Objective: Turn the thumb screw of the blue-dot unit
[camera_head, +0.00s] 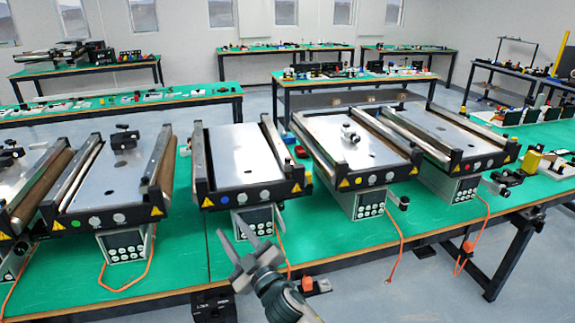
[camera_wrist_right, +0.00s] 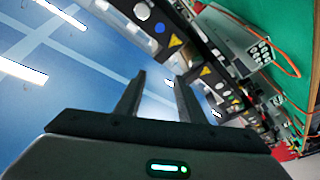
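Several mini conveyors stand in a row on the green table. My left gripper is out of view.
Control boxes (camera_head: 126,245) with round buttons and orange cables (camera_head: 400,230) hang along the near edge. Another conveyor (camera_head: 440,130) stands close right of the blue-dot unit. A red bin (camera_head: 300,151) sits behind the gap left of it. Bare green table (camera_head: 345,240) shows in front.

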